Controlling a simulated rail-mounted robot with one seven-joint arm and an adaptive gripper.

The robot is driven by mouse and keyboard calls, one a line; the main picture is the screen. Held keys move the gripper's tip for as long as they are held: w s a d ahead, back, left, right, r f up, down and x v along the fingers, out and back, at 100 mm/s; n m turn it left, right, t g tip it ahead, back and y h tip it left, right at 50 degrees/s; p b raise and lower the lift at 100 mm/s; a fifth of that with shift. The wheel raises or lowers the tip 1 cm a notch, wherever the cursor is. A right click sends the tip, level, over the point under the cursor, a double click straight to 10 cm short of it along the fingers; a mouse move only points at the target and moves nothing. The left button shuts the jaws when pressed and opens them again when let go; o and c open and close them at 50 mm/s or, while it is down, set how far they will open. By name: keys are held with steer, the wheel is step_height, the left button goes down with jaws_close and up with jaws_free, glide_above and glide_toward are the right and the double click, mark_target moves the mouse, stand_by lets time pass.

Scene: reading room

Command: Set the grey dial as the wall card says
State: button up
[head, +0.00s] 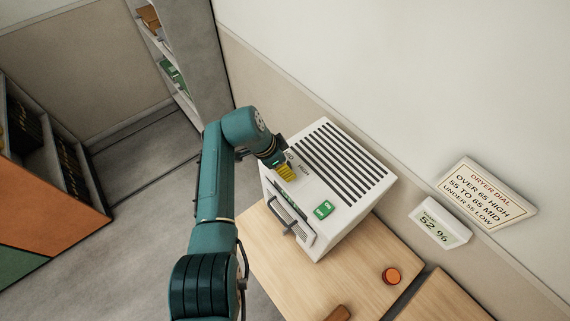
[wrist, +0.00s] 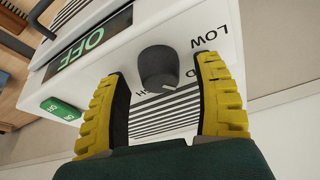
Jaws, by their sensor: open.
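The grey dial (wrist: 158,68) stands on the top of the white dryer (head: 338,195). In the wrist view it sits between the yellow fingers of my open gripper (wrist: 163,74), with gaps on both sides. LOW is printed to its upper right; other labels are partly hidden by the fingers. In the head view my gripper (head: 285,173) hides the dial. The wall card (head: 486,193) reads: over 65 high, 55 to 65 mid, under 55 low. The meter (head: 440,222) below it reads 52 %. A dryer display (wrist: 95,42) reads OFF.
A green ON button (head: 324,209) is on the dryer's top near its front, and a handle (head: 283,219) sticks out of the front. An orange round object (head: 391,276) and a brown object (head: 338,313) lie on the wooden table (head: 345,284).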

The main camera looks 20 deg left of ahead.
steer(key=shift+w+d+f, duration=0.1)
steer(key=shift+d+f, duration=0.05)
steer(key=shift+f, duration=0.3)
steer(key=c, duration=1.2)
steer(key=n+p, duration=0.2)
steer(key=shift+n+t+y+p, duration=0.3)
steer(key=shift+y+p, duration=0.1)
steer(key=n+y+p, duration=0.1)
steer(key=n, duration=0.1)
steer(key=shift+n+p, duration=0.3)
steer(key=shift+p, duration=0.1)
steer(key=n+y+p, duration=0.1)
steer(key=n, duration=0.2)
steer(key=shift+d+f+t+p, duration=0.1)
steer(key=shift+t+p, duration=0.2)
steer(key=shift+f+n+y+p, duration=0.1)
steer(key=shift+n+y+p, duration=0.4)
steer(key=shift+n, duration=1.3)
steer(key=shift+y, duration=0.3)
